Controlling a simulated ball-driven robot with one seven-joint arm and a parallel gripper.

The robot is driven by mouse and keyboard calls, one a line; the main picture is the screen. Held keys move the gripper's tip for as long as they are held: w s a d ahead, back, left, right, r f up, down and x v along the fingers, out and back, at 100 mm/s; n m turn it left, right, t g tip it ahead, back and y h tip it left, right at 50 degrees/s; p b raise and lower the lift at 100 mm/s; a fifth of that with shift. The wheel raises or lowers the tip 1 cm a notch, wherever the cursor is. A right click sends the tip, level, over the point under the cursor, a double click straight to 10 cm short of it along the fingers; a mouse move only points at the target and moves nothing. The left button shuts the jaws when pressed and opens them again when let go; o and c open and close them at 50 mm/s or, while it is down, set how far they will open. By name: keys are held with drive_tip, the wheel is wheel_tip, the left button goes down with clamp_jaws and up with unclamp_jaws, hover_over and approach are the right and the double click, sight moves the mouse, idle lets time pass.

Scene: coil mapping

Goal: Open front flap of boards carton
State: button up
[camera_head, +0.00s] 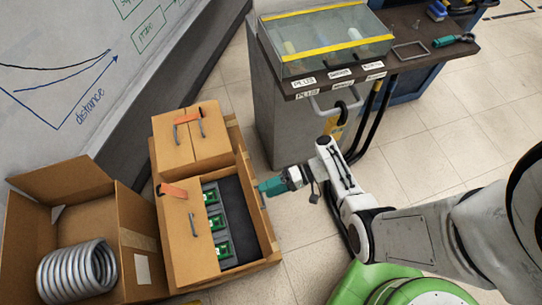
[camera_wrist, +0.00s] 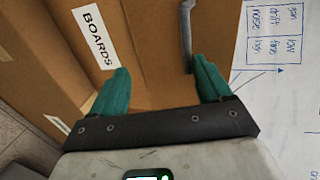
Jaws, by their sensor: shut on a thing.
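The boards carton (camera_head: 268,258) stands on the floor in the head view, its top partly open. Green boards (camera_head: 219,222) show inside in grey holders beside a dark lining. My gripper (camera_head: 262,187) is at the carton's right edge, closed on the grey handle of the front flap. In the wrist view the brown flap (camera_wrist: 146,50) bears a white BOARDS label (camera_wrist: 93,36), and the handle (camera_wrist: 186,30) runs down to the right finger. My gripper's teal fingers (camera_wrist: 161,88) look well apart there; the exact contact is hidden.
Another flap (camera_head: 190,240) with a handle covers the carton's left part. An open box with a metal coil (camera_head: 77,271) stands to the left. A grey bench (camera_head: 290,120) with a clear case stands behind. Tiled floor (camera_head: 310,262) is free to the right of the carton.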

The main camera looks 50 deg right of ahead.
drive_tip(key=shift+s+a+f, duration=0.25)
drive_tip(key=shift+s+f, duration=0.05)
drive_tip(key=shift+f, duration=0.1)
drive_tip(key=shift+d, duration=0.1)
drive_tip(key=shift+c, duration=0.4)
drive_tip(key=shift+s+d+f+b, duration=0.2)
drive_tip(key=shift+d+b, duration=0.15)
drive_tip(key=shift+d, duration=0.05)
drive_tip(key=shift+s+d+f+b, duration=0.15)
drive_tip(key=shift+s+d+b, duration=0.05)
drive_tip(key=shift+d+b, duration=0.2)
drive_tip(key=shift+c, duration=1.3)
drive_tip(key=s+d+f+b, duration=0.3)
drive_tip(key=s+d+b, duration=0.2)
drive_tip(key=d, duration=0.3)
drive_tip(key=shift+d+b, duration=0.15)
drive_tip(key=shift+b, duration=0.75)
drive_tip(key=shift+d, duration=0.1)
drive_tip(key=p+v, duration=0.3)
drive_tip(key=v, duration=0.7)
drive_tip(key=shift+s+d+p, duration=0.2)
drive_tip(key=shift+s+p, duration=0.05)
drive_tip(key=shift+p, duration=0.05)
drive_tip(key=shift+c, duration=0.4)
